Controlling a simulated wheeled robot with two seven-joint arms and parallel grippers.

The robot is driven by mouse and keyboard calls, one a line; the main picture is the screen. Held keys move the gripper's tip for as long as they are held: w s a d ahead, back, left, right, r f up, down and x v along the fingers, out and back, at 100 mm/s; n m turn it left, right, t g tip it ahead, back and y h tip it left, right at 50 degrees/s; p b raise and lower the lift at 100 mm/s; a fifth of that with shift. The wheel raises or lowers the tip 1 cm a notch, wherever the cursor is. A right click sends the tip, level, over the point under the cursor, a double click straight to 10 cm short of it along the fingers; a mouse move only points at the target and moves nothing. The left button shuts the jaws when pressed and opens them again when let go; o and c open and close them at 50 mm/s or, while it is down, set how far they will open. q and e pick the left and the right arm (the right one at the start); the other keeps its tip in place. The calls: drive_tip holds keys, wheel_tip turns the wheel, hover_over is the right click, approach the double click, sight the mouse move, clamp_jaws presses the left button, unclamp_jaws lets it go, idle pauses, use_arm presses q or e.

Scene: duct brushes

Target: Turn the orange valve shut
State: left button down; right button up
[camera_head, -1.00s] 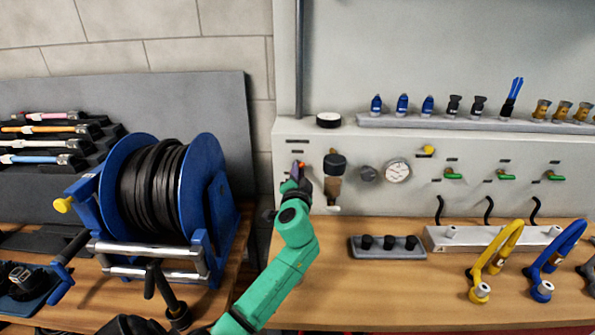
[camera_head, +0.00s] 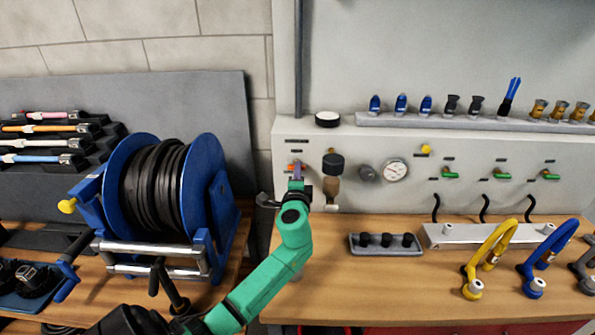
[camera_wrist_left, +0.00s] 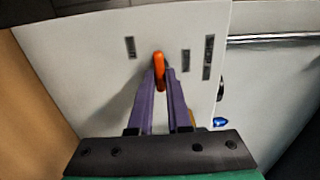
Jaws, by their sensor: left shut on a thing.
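The orange valve is on the left end of the grey wall panel in the head view, and only a small part of its orange handle (camera_head: 291,167) shows beside my fingers. In the left wrist view the orange handle (camera_wrist_left: 159,64) stands between the tips of my purple fingers. My left gripper (camera_head: 297,169) is shut on it, with the green arm reaching up from below. The left gripper (camera_wrist_left: 161,78) also shows closed around the handle in the wrist view. The valve's base is hidden. My right gripper is not in view.
A filter unit with a black cap (camera_head: 333,165) hangs close to the right of the gripper, beside a gauge (camera_head: 396,170). A blue hose reel (camera_head: 207,190) stands to the left. A grey tray with black knobs (camera_head: 357,252) lies on the wooden bench (camera_head: 400,292).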

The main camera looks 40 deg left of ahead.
use_arm(q)
drive_tip(key=shift+d+f, duration=0.1)
drive_tip(key=shift+f, duration=0.05)
drive_tip(key=c, duration=0.9)
unclamp_jaws()
drive_tip(key=shift+o, duration=0.2)
drive_tip(key=shift+s, duration=0.1)
drive_tip(key=b+v, duration=0.3)
drive_tip(key=v, duration=1.1)
drive_tip(key=shift+s+d, duration=0.15)
drive_tip(key=shift+d, duration=0.1)
